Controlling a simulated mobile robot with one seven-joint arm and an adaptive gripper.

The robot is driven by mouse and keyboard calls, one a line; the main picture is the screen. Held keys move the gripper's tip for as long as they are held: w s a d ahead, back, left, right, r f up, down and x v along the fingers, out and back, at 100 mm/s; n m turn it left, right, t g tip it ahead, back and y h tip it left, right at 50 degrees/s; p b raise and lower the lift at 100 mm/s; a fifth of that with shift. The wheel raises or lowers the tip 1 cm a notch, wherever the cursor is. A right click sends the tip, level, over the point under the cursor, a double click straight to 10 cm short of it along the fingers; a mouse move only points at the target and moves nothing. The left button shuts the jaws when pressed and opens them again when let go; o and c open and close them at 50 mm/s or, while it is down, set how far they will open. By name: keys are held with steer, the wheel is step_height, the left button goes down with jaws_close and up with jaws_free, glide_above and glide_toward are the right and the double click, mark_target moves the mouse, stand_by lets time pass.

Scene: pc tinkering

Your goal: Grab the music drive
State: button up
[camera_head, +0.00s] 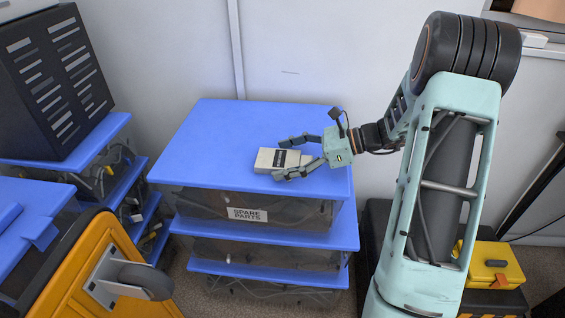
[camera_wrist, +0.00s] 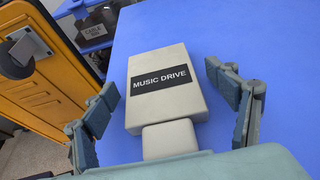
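The music drive (camera_head: 283,159) is a flat off-white box with a black label. It lies on the blue lid (camera_head: 215,135) of the stacked bins. In the wrist view the drive (camera_wrist: 166,61) shows its label "MUSIC DRIVE" and a narrower light block at its near end. My gripper (camera_head: 281,158) is open, with one finger on each side of the drive. In the wrist view my gripper's fingers (camera_wrist: 163,98) stand apart from the drive's sides, with blue lid showing between the right finger and the drive.
A black slotted case (camera_head: 55,80) stands on bins at the left. An orange case (camera_head: 75,275) is at the front left. A yellow toolbox (camera_head: 492,265) is at lower right. The lid around the drive is clear.

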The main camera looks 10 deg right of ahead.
steer(key=c, duration=1.3)
steer(key=shift+c, duration=0.5)
steer(key=shift+r, duration=0.15)
